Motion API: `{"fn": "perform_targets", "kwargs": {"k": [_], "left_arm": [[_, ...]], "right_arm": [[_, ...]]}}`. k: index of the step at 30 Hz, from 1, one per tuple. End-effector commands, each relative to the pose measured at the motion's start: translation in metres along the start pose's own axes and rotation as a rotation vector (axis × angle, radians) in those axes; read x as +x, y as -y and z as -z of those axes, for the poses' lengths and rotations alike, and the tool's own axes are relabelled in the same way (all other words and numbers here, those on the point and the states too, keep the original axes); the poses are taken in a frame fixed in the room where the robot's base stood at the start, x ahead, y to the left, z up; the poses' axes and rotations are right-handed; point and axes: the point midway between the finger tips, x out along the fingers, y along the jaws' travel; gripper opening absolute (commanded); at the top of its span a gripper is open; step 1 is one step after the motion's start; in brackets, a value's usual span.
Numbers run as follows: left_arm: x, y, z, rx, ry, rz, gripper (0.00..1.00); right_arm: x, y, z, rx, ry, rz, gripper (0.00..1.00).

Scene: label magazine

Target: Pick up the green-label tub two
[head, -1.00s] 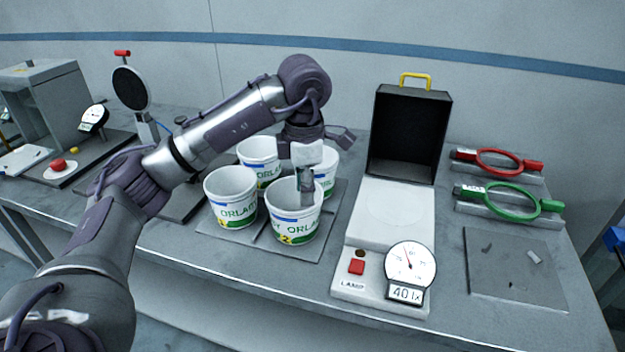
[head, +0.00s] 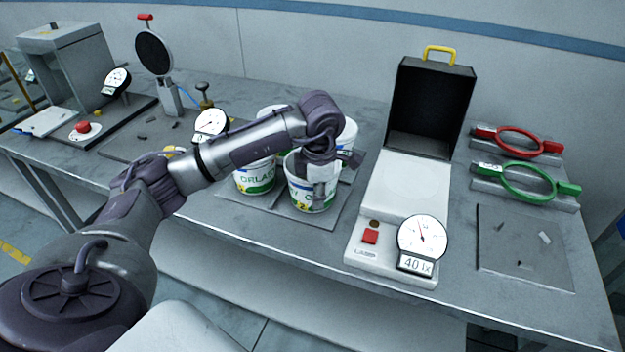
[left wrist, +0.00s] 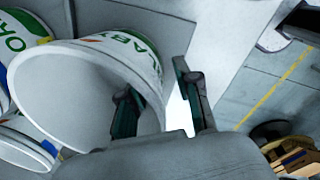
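The green-label tub two (head: 297,190) is a white open tub with green lettering and a yellow 2, upright on a grey mat at the front of a group of similar tubs. My left gripper (head: 322,182) is down at its right front side. In the left wrist view the tub (left wrist: 65,90) shows large, and my left gripper (left wrist: 160,108) has one finger inside the rim and the other outside. A gap shows between the outer finger and the wall, so the gripper looks open. My arm hides part of the tubs behind. My right gripper is not in view.
Similar tubs stand close by: one at left (head: 254,182) and one at back right (head: 348,134). To the right is a lamp box (head: 402,187) with a dial and raised black lid. Red (head: 519,142) and green (head: 527,183) ring holders lie further right. Dials and stands fill the left.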

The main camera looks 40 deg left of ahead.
Motion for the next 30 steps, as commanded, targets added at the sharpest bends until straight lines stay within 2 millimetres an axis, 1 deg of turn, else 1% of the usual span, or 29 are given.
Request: {"fn": "perform_targets", "kwargs": {"k": [1,4,10,11,15,16,17,30], "left_arm": [[0.0052,0.0007,0.0002,0.001,-0.002,0.002,0.33],[0.0114,0.0003,-0.0001,0.002,0.000,0.000,0.33],[0.0127,0.0002,-0.0003,0.001,0.001,-0.001,0.33],[0.0127,0.0002,-0.0003,0.001,0.001,-0.001,0.31],[0.0125,0.0001,-0.0003,0.001,0.001,-0.001,0.08],[0.0125,0.0001,-0.0003,0.001,0.001,-0.001,0.03],[0.0124,0.0001,-0.0003,0.001,0.001,-0.001,0.00],[0.0100,-0.0005,-0.0006,0.001,0.002,-0.002,0.00]], "right_arm": [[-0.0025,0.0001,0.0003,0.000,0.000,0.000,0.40],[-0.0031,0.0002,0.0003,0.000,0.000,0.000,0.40],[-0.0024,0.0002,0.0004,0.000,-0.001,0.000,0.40],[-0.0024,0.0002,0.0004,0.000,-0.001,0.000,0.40],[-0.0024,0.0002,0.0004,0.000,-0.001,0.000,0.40],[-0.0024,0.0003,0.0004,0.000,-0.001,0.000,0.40],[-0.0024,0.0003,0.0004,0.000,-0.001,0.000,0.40],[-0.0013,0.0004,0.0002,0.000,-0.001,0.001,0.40]]}}
